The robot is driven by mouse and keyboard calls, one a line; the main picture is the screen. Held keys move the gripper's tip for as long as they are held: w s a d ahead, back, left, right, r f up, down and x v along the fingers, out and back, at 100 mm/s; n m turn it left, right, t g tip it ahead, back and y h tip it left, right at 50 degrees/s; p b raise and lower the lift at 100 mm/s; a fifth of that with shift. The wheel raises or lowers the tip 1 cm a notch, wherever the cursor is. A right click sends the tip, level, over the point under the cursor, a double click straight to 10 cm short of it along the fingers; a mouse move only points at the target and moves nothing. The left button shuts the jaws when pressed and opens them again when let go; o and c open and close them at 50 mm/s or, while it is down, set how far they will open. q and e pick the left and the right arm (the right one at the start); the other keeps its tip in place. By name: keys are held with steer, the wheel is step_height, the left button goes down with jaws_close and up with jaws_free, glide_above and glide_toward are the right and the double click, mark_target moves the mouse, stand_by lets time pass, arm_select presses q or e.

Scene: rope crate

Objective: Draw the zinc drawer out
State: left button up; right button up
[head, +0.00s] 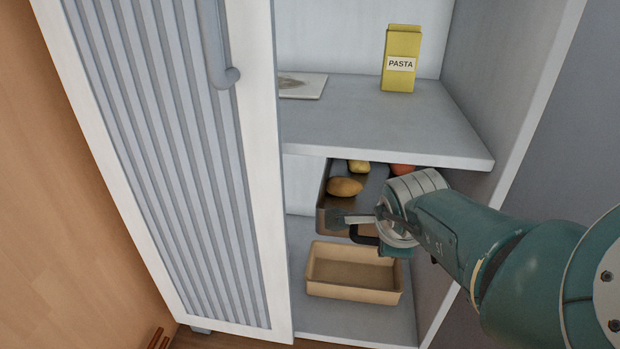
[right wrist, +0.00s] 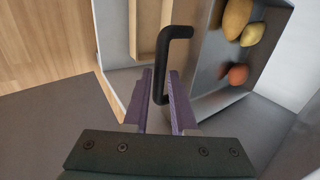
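The zinc drawer (head: 373,188) is a grey metal box under the cabinet's shelf, holding yellow, brown and reddish round items. It also shows at the upper right of the right wrist view (right wrist: 213,75). Its black handle (right wrist: 162,60) is a bar bent at both ends; in the head view my gripper partly covers it. My right gripper (right wrist: 161,76) is open, with one purple finger on each side of the lower part of the handle. Gaps show between the fingers and the bar. I cannot tell how deep the bar sits. My left gripper is not in view.
A tan open bin (head: 353,293) stands on the cabinet floor below the drawer. The shelf (head: 385,125) above carries a pasta box (head: 401,60) and a flat white tile (head: 303,86). A ribbed door (head: 165,130) covers the left side; the cabinet's side wall (head: 515,85) is at right.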

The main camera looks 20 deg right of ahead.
jaws_close()
stand_by(1.0)
